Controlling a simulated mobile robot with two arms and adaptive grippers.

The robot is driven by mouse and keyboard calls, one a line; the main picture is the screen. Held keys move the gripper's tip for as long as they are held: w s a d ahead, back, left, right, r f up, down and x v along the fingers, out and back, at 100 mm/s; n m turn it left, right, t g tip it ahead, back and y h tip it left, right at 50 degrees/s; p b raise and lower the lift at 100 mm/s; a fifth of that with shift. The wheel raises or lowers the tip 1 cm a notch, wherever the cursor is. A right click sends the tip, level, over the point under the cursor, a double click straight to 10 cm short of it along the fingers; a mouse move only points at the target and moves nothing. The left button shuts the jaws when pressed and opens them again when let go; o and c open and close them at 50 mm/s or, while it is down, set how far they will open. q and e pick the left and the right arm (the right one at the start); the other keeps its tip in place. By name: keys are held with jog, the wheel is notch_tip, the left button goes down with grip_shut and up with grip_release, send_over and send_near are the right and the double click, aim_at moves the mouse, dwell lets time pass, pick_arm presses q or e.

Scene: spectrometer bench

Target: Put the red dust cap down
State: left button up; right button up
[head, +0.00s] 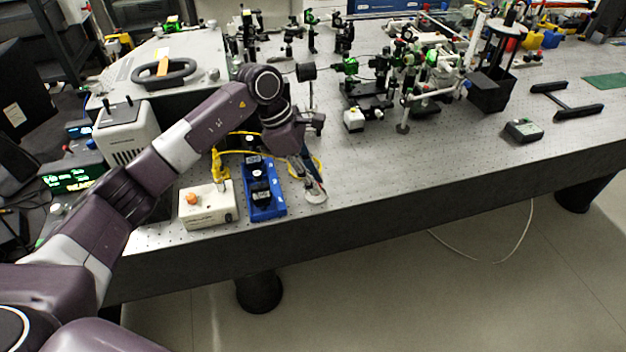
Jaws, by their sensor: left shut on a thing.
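My left gripper (314,188) points down at the front part of the optical table, just right of the blue tray. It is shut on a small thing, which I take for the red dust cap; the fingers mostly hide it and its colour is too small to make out. The fingertips are low, close to the table top; I cannot tell whether the held thing touches it. My right gripper is not in view.
A blue tray (278,208) with dark parts stands left of the gripper. Beside it is a white box (222,216) with an orange knob and a yellow cable. Optics mounts (370,97) crowd the back. The table (400,158) is clear to the right of the gripper.

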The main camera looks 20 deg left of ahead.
pick_arm(q)
jog(key=shift+f, duration=0.65)
jog(key=shift+f, duration=0.15)
jog(key=o, duration=0.6)
jog(key=shift+o, duration=0.5)
